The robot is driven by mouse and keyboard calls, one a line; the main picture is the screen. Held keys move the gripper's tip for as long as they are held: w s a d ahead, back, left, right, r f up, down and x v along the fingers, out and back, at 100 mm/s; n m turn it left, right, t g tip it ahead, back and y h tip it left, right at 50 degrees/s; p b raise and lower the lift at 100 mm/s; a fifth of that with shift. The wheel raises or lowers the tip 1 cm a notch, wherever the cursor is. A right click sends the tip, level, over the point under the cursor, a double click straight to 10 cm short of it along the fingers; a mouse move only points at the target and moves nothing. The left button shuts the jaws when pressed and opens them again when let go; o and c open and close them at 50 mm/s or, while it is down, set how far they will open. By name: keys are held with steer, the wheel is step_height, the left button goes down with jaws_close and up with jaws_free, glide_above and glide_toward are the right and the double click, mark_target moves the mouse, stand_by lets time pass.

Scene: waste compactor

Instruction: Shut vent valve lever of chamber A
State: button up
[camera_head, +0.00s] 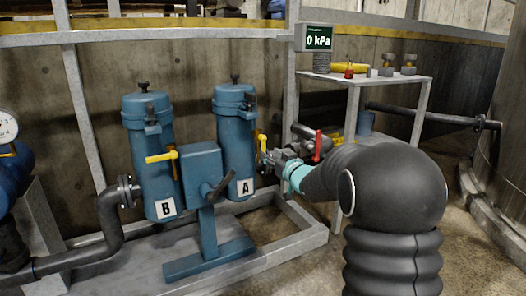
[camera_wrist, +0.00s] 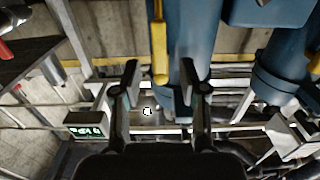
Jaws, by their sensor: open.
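Chamber A (camera_head: 232,150) is a blue upright cylinder labelled A; it also shows in the wrist view (camera_wrist: 190,30). Its yellow lever (camera_head: 261,143) is on the right side and stands roughly upright in the head view. In the wrist view the yellow lever (camera_wrist: 159,40) runs lengthwise, with its end between or just beyond my fingertips. My gripper (camera_wrist: 160,73) is open, with one finger either side of the lever's line; I cannot tell if either touches it. In the head view my gripper (camera_head: 268,158) is beside chamber A, partly hidden by my wrist.
Chamber B (camera_head: 150,125) stands left, with a yellow lever (camera_head: 161,157) lying near level. A blue box on a post (camera_head: 202,165) stands between them. A red lever (camera_head: 317,146) is close right of my gripper. A display (camera_head: 318,40) reads 0 kPa above a shelf (camera_head: 385,77).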

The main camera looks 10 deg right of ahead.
mark_target(264, 150)
steer(key=x, duration=0.6)
jaws_close()
